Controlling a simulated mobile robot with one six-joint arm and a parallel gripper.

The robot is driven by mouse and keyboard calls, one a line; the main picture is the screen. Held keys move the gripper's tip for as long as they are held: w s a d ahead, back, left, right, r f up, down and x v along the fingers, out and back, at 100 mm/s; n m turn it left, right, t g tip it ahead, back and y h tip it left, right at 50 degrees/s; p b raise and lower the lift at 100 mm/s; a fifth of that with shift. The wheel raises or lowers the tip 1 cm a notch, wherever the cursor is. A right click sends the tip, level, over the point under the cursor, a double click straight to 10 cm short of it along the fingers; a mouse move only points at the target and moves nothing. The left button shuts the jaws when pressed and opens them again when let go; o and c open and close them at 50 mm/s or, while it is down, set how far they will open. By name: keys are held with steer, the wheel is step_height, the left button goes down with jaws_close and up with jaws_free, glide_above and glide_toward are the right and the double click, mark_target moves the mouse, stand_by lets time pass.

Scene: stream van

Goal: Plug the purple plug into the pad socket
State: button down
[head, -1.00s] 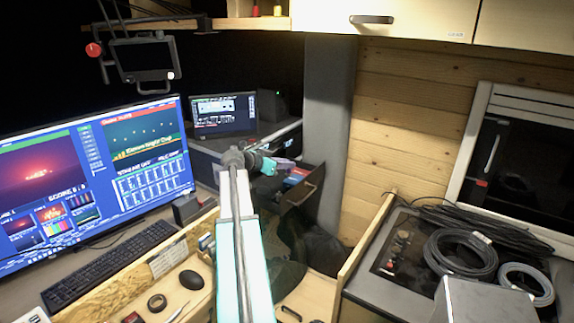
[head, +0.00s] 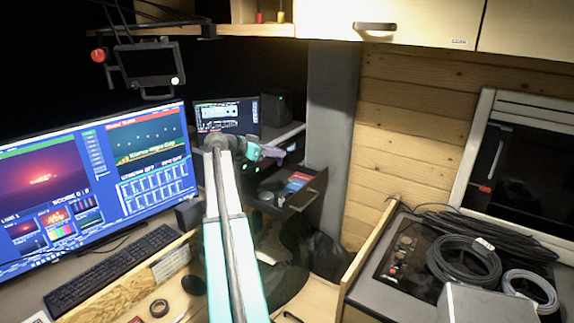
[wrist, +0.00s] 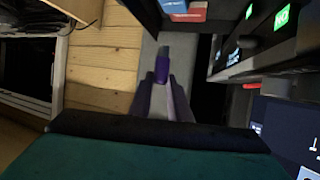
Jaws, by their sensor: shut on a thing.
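My gripper (head: 262,152) is held out in front of the back desk, above and left of an open drawer. In the wrist view my gripper (wrist: 163,95) is shut on the purple plug (wrist: 162,62), which sticks out past the fingertips. The plug's tip looks dark grey. In the head view the plug is too small to tell apart from the fingers. I cannot make out the pad socket in either view.
The open drawer (head: 306,196) holds red and blue boxes (head: 298,181). A grey pillar (head: 332,120) stands right of it. Equipment with green lit displays (wrist: 283,17) is close on the right in the wrist view. A large monitor (head: 95,190) and a keyboard (head: 115,265) are at left.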

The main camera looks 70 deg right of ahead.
steer(key=w+a+r, duration=0.2)
steer(key=w+r, duration=0.3)
steer(key=w, duration=0.2)
steer(key=w+a+r+n+t, duration=0.1)
steer(key=w+a+r, duration=0.2)
steer(key=w+r, duration=0.3)
steer(key=shift+w+h+p, duration=0.4)
steer(key=shift+w+p, duration=0.05)
steer(key=shift+w, duration=0.75)
steer(key=shift+b, duration=0.65)
steer(key=shift+f+b, duration=1.7)
steer(key=shift+f, duration=0.55)
steer(key=shift+f+b, duration=1.25)
steer(key=shift+f, duration=0.2)
steer(key=c, duration=1.6)
jaws_free()
steer(key=shift+o, duration=0.2)
steer(key=b+v, duration=0.3)
steer(key=v, duration=1)
steer(key=shift+a+r, duration=0.3)
steer(key=shift+a, duration=0.05)
